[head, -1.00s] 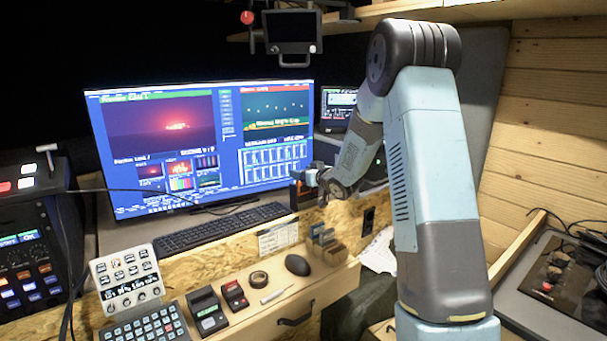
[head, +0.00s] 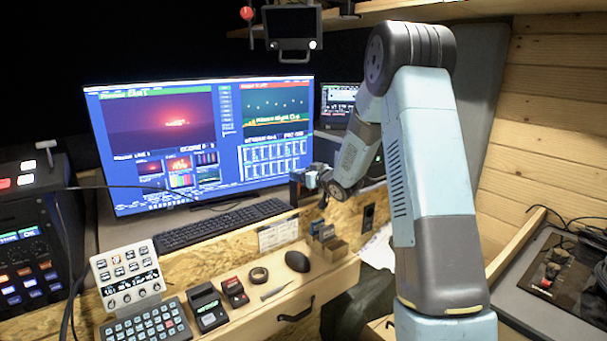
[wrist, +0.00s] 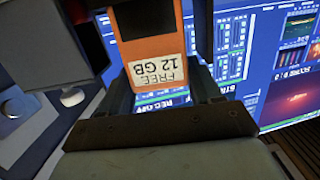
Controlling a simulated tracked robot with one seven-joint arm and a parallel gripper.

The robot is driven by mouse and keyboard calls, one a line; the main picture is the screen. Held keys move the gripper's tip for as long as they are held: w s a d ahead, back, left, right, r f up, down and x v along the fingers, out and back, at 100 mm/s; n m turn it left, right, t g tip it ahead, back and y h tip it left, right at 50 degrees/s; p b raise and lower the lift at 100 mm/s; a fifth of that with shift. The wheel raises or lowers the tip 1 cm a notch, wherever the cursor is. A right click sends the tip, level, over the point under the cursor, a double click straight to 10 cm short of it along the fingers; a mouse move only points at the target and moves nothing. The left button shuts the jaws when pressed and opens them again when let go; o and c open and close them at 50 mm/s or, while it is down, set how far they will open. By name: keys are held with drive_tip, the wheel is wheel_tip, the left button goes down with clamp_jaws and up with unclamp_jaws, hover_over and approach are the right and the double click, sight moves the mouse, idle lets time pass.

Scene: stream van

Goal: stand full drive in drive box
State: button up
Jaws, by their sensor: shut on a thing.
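An orange drive (wrist: 152,52) with a dark patch fills the middle of the wrist view, between my two fingers. Its white label reads "FREE 12 GB" and is upside down in that view. My gripper (head: 309,180) is shut on this drive and holds it in the air in front of the monitor's lower right corner. In the head view the drive is small and dark, with little orange showing. The drive box (head: 334,251) appears to be the small wooden holder on the desk ledge, with dark upright pieces in it. My gripper is above and apart from it.
The big monitor (head: 150,120) and keyboard (head: 225,225) lie behind and left. A mouse (head: 297,261), tape roll (head: 259,274) and small devices (head: 208,306) line the ledge. A printed card (head: 278,234) stands left of the holder.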

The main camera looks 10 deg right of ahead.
drive_tip(key=shift+f, duration=0.35)
idle(0.3)
drive_tip(key=shift+r, duration=0.25)
drive_tip(key=shift+r, duration=1.1)
drive_tip(key=shift+f, duration=1.35)
idle(0.9)
drive_tip(key=shift+r, duration=0.15)
drive_tip(key=shift+r, duration=1.2)
idle(0.3)
drive_tip(key=shift+s+f, duration=0.1)
drive_tip(key=shift+f, duration=1.15)
idle(0.8)
